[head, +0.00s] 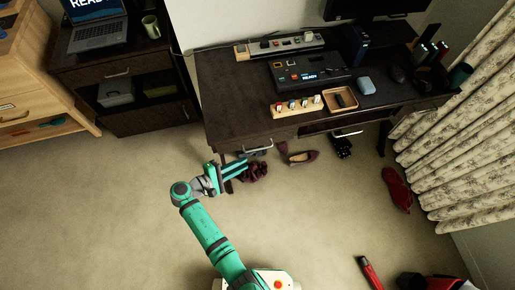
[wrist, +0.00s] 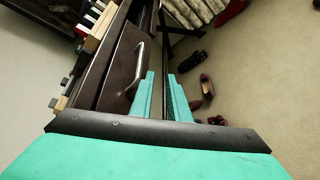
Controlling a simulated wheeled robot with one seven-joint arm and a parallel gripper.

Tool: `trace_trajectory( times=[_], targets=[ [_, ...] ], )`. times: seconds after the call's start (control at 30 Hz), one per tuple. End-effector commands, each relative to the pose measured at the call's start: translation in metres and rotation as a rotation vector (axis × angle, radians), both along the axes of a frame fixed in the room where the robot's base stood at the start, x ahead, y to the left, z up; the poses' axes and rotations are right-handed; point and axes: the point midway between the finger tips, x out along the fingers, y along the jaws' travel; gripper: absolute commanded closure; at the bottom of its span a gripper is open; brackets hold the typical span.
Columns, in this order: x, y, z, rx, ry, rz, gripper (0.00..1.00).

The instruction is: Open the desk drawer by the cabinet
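The dark wooden desk (head: 228,90) stands against the wall, with the dark cabinet (head: 150,120) to its left. The desk drawer by the cabinet is at the desk's left end; its front (wrist: 122,62) shows in the wrist view and looks shut or nearly so. Its metal bar handle (wrist: 139,62) also shows in the head view (head: 262,149). My gripper (head: 243,166) is just in front of and below the desk's left end. In the wrist view my gripper (wrist: 162,76) is open, its teal fingers apart and empty, beside the handle and not around it.
Shoes (head: 302,158) and a dark crumpled item (head: 256,172) lie on the floor under the desk front. A red shoe pair (head: 397,188) lies by the curtain (head: 460,140). A wooden organizer (head: 298,106) sits at the desk's front edge. The carpet at left is clear.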

Motion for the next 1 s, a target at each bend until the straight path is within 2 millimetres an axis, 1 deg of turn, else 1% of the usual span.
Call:
trace_trajectory(
  times=[0.03, 0.13, 0.23, 0.37, 0.53, 0.8, 1.0],
  targets=[
    [0.006, 0.008, 0.011, -0.029, -0.011, -0.011, 0.85],
    [0.01, 0.015, 0.026, -0.071, -0.026, -0.036, 0.85],
    [0.012, 0.016, 0.032, -0.091, -0.033, -0.051, 0.85],
    [0.015, 0.011, 0.033, -0.097, -0.034, -0.056, 0.85],
    [0.027, -0.007, 0.027, -0.097, -0.034, -0.052, 0.85],
    [0.053, -0.044, 0.017, -0.096, -0.034, -0.05, 0.85],
    [0.066, -0.062, 0.012, -0.094, -0.035, -0.049, 0.85]
  ],
)
